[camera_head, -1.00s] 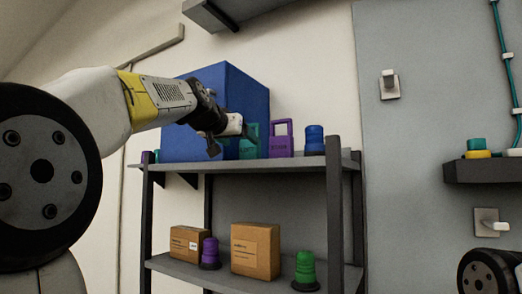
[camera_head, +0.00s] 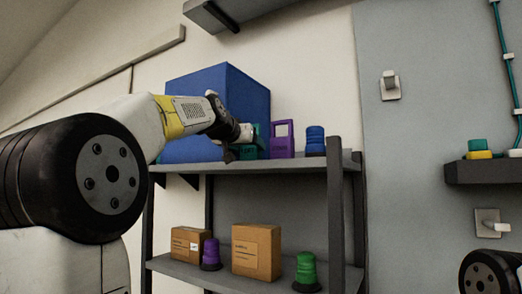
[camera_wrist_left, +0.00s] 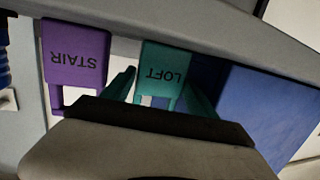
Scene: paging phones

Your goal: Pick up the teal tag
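The teal tag (camera_head: 262,141) stands on the top shelf, partly hidden behind my left gripper (camera_head: 236,152). In the left wrist view the teal tag (camera_wrist_left: 163,68) shows upside down, lettered LOFT. My left gripper (camera_wrist_left: 163,88) is open there, with one finger on each side of the tag. I cannot tell whether the fingers touch it. My right gripper is not in view.
A purple tag (camera_head: 282,138) lettered STAIR stands close beside the teal tag, with a blue ribbed object (camera_head: 315,139) further right. A large blue box (camera_head: 190,90) stands behind the gripper. The lower shelf (camera_head: 220,279) holds cardboard boxes and purple and green objects.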

